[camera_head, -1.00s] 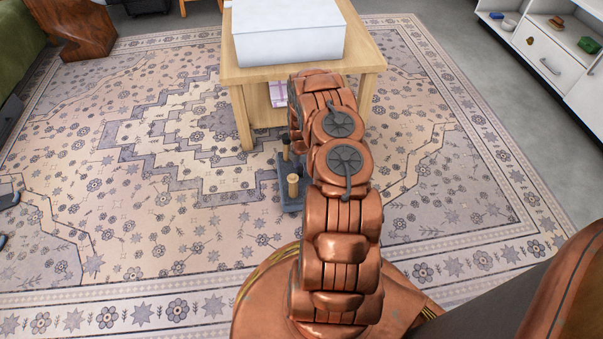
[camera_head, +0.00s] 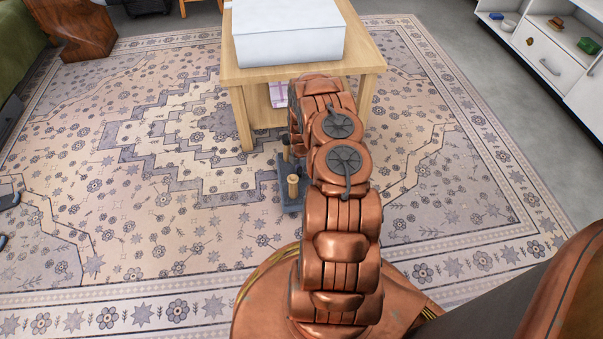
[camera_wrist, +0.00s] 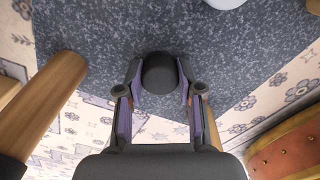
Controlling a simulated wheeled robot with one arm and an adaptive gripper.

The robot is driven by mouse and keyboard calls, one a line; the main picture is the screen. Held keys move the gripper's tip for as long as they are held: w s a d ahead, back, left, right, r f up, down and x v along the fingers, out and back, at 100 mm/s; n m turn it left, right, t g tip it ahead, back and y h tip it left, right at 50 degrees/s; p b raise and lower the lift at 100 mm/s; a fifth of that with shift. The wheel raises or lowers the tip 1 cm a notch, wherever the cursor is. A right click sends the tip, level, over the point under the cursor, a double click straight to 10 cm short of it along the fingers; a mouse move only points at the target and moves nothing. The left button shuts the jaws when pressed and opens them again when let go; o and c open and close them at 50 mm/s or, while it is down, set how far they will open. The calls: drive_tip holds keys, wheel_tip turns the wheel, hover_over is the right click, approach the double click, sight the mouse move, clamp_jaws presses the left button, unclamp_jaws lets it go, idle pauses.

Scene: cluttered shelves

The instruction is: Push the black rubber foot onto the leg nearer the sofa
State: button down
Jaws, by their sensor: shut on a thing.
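My gripper (camera_wrist: 160,92) is shut on the black rubber foot (camera_wrist: 160,73), a dark round piece between its fingertips in the wrist view. Below it is the speckled blue-grey board (camera_wrist: 225,45). A wooden leg (camera_wrist: 48,105) stands at the left of that view, with a black end at the lower left corner. In the head view, the board (camera_head: 290,207) lies on the rug with a nearer leg (camera_head: 293,187) and a farther leg (camera_head: 286,152). My copper arm hides the gripper and part of the board there. I cannot tell whether the foot touches a leg.
A wooden table (camera_head: 240,80) with a white box (camera_head: 288,35) stands just behind the board. A green sofa (camera_head: 18,35) is at the far left. White shelves (camera_head: 560,62) stand at the right. The patterned rug (camera_head: 120,240) is open to the left.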

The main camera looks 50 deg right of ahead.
drive_tip(key=shift+r, duration=0.2)
drive_tip(key=shift+r+p, duration=2.35)
drive_tip(key=shift+p, duration=0.15)
drive_tip(key=c, duration=1.3)
unclamp_jaws()
drive_tip(key=c, duration=0.6)
drive_tip(key=shift+o, duration=0.2)
drive_tip(key=s+a+r+p, duration=0.1)
drive_tip(key=a+r+p, duration=0.2)
drive_tip(key=p, duration=0.3)
drive_tip(key=s+a+r+p, duration=0.2)
drive_tip(key=a+r+p, duration=0.1)
drive_tip(key=r+p, duration=0.2)
drive_tip(key=s+a+r+p, duration=0.1)
drive_tip(key=a+r+p, duration=0.2)
drive_tip(key=p, duration=0.5)
drive_tip(key=shift+s+r, duration=0.2)
drive_tip(key=shift+r, duration=0.7)
drive_tip(key=shift+f+b, duration=1.05)
drive_tip(key=shift+f, duration=1.15)
